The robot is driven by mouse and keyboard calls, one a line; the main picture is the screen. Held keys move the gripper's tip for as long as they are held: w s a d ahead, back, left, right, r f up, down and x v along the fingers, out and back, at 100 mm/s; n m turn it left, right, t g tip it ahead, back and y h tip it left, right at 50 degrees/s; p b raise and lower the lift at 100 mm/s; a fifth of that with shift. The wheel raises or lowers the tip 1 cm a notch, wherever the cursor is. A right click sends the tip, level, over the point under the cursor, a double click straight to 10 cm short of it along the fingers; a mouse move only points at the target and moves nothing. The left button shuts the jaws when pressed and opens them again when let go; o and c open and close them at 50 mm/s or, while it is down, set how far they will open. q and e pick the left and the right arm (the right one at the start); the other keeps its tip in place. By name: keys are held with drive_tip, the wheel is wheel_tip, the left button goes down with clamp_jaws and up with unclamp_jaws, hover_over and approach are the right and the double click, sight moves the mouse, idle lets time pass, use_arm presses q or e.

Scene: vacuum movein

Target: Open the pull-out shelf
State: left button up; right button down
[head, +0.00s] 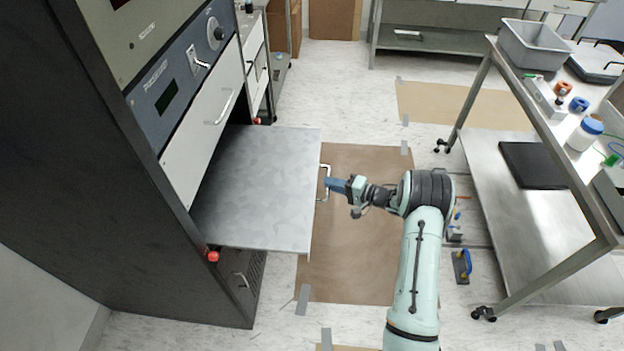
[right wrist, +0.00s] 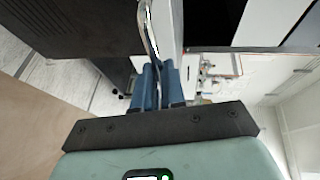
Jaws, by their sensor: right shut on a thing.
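The pull-out shelf (head: 262,190) is a flat grey metal plate that sticks out of the dark cabinet (head: 110,190) at the left of the head view. A metal handle (head: 326,183) stands on its front edge. My right gripper (head: 332,185) is at this handle with its blue fingers, shut on it. In the right wrist view the handle (right wrist: 148,32) runs down between the blue fingers (right wrist: 159,80). My left gripper is not in view.
A metal cart (head: 520,215) with bins, bottles and tools stands at the right. Brown mats (head: 350,250) lie on the pale floor. Above the shelf are a white drawer front (head: 205,125) and a control panel (head: 180,85).

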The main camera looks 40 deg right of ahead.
drive_tip(key=shift+s+d, duration=0.7)
drive_tip(key=shift+s, duration=0.15)
drive_tip(key=c, duration=1.2)
unclamp_jaws()
drive_tip(key=v, duration=1.3)
drive_tip(key=shift+s, duration=0.2)
drive_tip(key=shift+w, duration=0.1)
